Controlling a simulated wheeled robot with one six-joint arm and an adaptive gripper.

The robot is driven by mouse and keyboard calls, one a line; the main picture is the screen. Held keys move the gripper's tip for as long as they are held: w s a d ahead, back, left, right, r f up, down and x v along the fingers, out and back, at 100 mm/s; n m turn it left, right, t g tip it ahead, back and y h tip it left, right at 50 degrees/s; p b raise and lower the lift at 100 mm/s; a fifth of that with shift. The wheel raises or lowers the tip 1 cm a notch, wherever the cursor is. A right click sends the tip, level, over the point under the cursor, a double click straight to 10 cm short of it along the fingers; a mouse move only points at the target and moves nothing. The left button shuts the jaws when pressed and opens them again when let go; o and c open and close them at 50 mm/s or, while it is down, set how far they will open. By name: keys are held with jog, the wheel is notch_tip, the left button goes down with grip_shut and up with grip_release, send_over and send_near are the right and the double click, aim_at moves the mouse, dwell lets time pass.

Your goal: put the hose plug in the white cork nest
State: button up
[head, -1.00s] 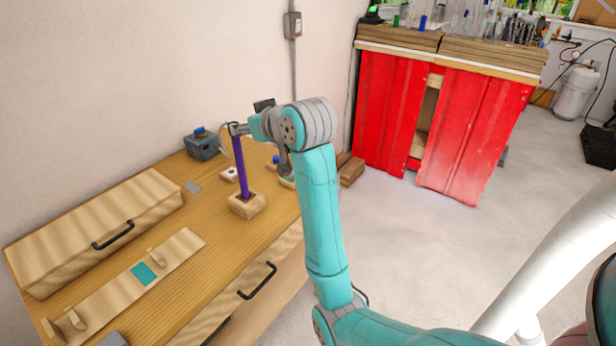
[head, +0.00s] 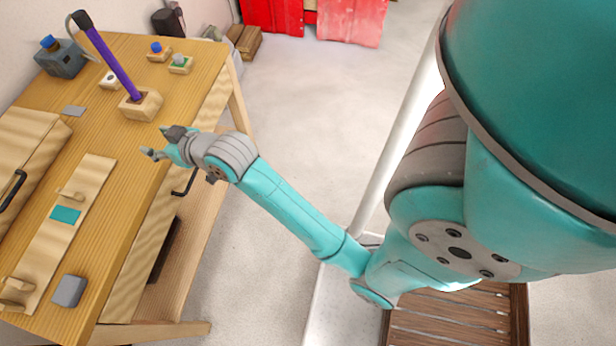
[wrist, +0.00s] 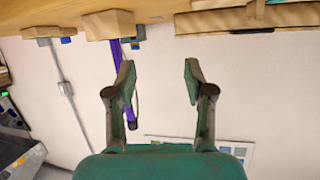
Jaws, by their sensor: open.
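A purple rod (head: 112,62) stands tilted in a wooden block (head: 141,104) on the table. A dark plug (head: 83,18) caps its top, and a thin grey hose (head: 80,45) runs from there toward a grey box. The white cork nest (head: 110,80), a small wooden block with a white top and dark centre, sits just behind the rod's block. My gripper (head: 156,142) is open and empty at the table's front edge, apart from the rod. In the wrist view the table is at the top; the rod (wrist: 117,55) shows behind the left finger of my gripper (wrist: 158,77).
Small blocks with a blue cork (head: 157,49) and a green cork (head: 179,64) stand behind. The grey box (head: 62,60) with a blue knob is at the back left. A wooden rack (head: 75,197) with a teal patch and a drawer box (head: 20,140) lie left.

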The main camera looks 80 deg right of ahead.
jog(key=s+a+f, duration=0.4)
jog(key=s+f, duration=0.1)
jog(key=s, duration=0.4)
jog(key=s+a+f, duration=0.4)
jog(key=s+f, duration=0.1)
jog(key=s, duration=0.3)
jog(key=s+a+r+n+y, duration=0.1)
jog(key=s+a, duration=0.1)
jog(key=s, duration=0.8)
jog(key=s+a+r+n+t+y, duration=0.1)
jog(key=s+a+r, duration=0.1)
jog(key=s, duration=0.8)
jog(key=shift+s+a+r+n, duration=0.25)
jog(key=shift+s+a+n, duration=0.05)
jog(key=shift+a+n, duration=0.1)
jog(key=shift+o, duration=0.6)
jog(key=shift+s+r, duration=0.25)
jog(key=shift+s, duration=0.05)
